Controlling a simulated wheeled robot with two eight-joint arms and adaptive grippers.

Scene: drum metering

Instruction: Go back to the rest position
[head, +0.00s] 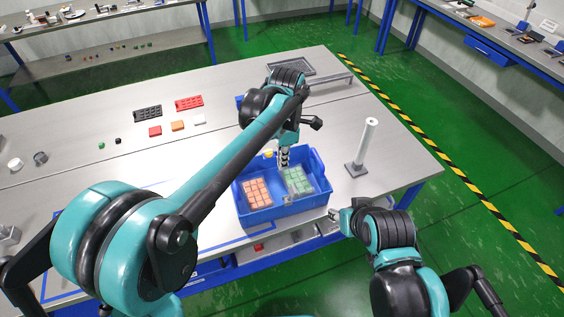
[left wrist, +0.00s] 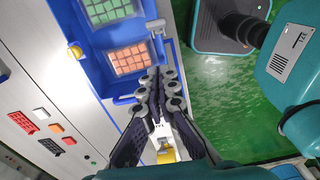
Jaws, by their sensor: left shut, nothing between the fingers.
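My left gripper (head: 283,158) points down over the back part of the blue bin (head: 242,211), near the green pack. It also shows in the left wrist view (left wrist: 157,78), with its fingers shut together and nothing between them. In the bin lie an orange block pack (head: 257,193) and a green block pack (head: 299,181), apart from the gripper as far as I can tell. My right gripper (head: 335,214) is at the bin's front right corner, pointing left. It is small and partly hidden, so its fingers are unclear.
A white post (head: 368,138) on a grey base stands right of the bin. Black (head: 148,112) and red (head: 189,102) trays and small coloured blocks lie at the back left of the grey table (head: 80,180). A dark tray (head: 300,68) is at the back. The table's left middle is mostly clear.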

